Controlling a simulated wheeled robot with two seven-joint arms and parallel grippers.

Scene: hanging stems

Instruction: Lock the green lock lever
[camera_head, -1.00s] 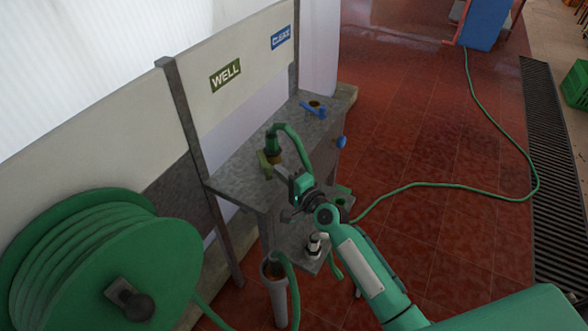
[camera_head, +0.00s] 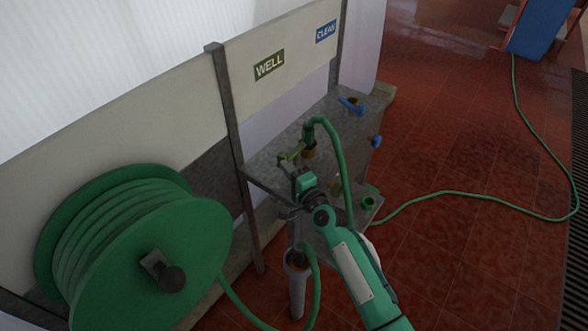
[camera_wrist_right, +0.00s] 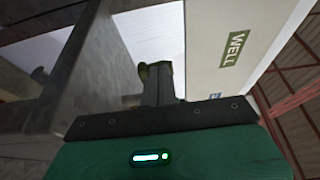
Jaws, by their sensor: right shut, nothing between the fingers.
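The green lock lever (camera_head: 292,153) is a small olive-green bar at the base of the hose coupling (camera_head: 309,136) on the grey bench, below the WELL sign. It points left from the coupling. My right gripper (camera_head: 284,162) is shut and empty, just in front of the lever's left end; I cannot tell whether they touch. In the right wrist view, my shut fingers (camera_wrist_right: 157,82) point up and away, with a bit of olive green (camera_wrist_right: 143,70) at their tips. They hide most of the lever there. My left gripper is not in view.
A green hose (camera_head: 340,165) arches from the coupling down past my right arm. Blue handles (camera_head: 352,106) and (camera_head: 375,141) are at the bench's right. A large green hose reel (camera_head: 130,245) stands left. A grey bench post (camera_head: 228,120) rises behind. Red floor at right is mostly clear.

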